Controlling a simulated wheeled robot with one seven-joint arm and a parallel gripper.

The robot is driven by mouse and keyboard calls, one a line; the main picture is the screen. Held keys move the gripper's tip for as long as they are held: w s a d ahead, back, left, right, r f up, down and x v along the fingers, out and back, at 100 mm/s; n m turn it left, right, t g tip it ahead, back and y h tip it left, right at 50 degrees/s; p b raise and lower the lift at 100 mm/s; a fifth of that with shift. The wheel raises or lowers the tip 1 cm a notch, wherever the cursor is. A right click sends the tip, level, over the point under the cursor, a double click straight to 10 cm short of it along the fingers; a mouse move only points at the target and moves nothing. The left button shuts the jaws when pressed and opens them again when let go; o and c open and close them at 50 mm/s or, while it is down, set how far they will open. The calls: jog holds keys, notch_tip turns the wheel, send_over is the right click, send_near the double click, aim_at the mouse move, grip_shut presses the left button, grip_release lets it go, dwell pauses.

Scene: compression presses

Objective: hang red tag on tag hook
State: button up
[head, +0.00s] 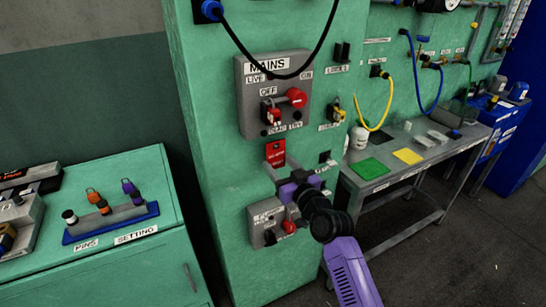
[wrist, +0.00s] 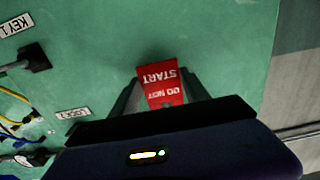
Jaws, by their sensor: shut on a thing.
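The red tag (head: 275,153) is in front of the green cabinet face, below the MAINS box, in the head view. My gripper (head: 273,170) is shut on it from below. In the wrist view the red tag (wrist: 161,84), with white "DO NOT START" lettering upside down, sits between the fingers of my gripper (wrist: 160,98). I cannot make out the tag hook for certain; the tag may hide it. I cannot tell whether the tag touches the cabinet.
The grey MAINS box (head: 250,105) has a red knob and a red lock. A grey box (head: 265,215) with a red button is beside my wrist. A small black fitting (head: 325,157) is right of the tag. A workbench (head: 405,172) stands at the right, a pin rack (head: 110,222) at the left.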

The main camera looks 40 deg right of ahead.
aim_at(277, 161)
jog(key=shift+s, duration=0.25)
jog(key=shift+s+a, duration=0.15)
jog(key=shift+s, duration=0.2)
jog(key=shift+s+a, duration=0.1)
jog(key=shift+s, duration=0.2)
jog(key=shift+s, duration=0.35)
jog(key=shift+s+a+b, duration=0.2)
jog(key=shift+s+b, duration=0.2)
jog(key=shift+s, duration=0.05)
jog(key=shift+b+v, duration=0.65)
jog(key=shift+v, duration=1.85)
